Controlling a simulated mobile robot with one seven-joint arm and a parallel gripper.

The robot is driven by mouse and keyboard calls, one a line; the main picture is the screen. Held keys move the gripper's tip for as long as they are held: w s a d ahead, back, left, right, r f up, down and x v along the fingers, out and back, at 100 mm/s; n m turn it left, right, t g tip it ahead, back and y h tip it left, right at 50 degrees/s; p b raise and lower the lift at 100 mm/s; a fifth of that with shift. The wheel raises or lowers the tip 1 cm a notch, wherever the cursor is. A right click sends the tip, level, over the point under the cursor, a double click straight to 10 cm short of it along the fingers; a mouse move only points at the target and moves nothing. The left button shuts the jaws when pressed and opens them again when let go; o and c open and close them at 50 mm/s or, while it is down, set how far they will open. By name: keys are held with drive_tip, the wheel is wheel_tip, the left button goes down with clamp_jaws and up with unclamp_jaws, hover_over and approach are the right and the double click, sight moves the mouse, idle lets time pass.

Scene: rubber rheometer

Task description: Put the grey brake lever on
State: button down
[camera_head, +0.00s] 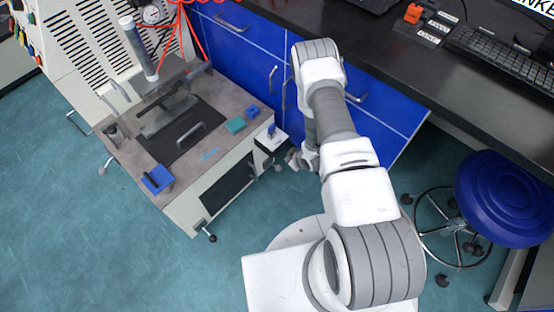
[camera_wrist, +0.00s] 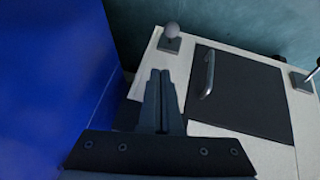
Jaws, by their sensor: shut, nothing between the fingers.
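A lever with a pale grey ball end on a square grey base (camera_wrist: 170,43) stands on the pale front of the machine, at the top middle of the wrist view. A second lever on a grey base (camera_wrist: 302,80) shows at the right edge. I cannot tell for sure which one is the grey brake lever. My gripper (camera_wrist: 160,75) is shut and empty. Its fingertips point toward the pale front, below the ball-ended lever in the picture and apart from it. In the head view my gripper (camera_head: 298,160) is small and partly hidden by my arm, beside the machine's right corner.
The machine front has a dark panel (camera_wrist: 235,95) with a metal handle (camera_wrist: 208,75). A blue surface (camera_wrist: 50,80) fills the left of the wrist view, close to my gripper. Blue cabinets (camera_head: 235,35) stand behind. A blue stool (camera_head: 515,195) is at right. Open floor lies front left.

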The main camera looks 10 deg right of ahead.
sight(280, 170)
drive_tip(key=shift+s+a+f, duration=0.15)
drive_tip(key=shift+s+f, duration=0.1)
drive_tip(key=shift+f, duration=0.6)
drive_tip(key=shift+s+a+f, duration=0.15)
drive_tip(key=shift+s+f, duration=0.1)
drive_tip(key=shift+f, duration=0.6)
drive_tip(key=shift+f, duration=0.1)
drive_tip(key=shift+a+b+x, duration=0.2)
drive_tip(key=shift+b+x, duration=2.35)
drive_tip(key=shift+x, duration=2.35)
drive_tip(key=shift+s+d+f, duration=0.2)
drive_tip(key=shift+s+f, duration=0.15)
drive_tip(key=shift+f, duration=0.05)
drive_tip(key=shift+s+d+f, duration=0.25)
drive_tip(key=shift+s+f, duration=0.1)
drive_tip(key=shift+f, duration=0.2)
wheel_tip(280, 170, down, 7)
drive_tip(key=s+d, duration=0.1)
drive_tip(key=shift+s+r, duration=0.15)
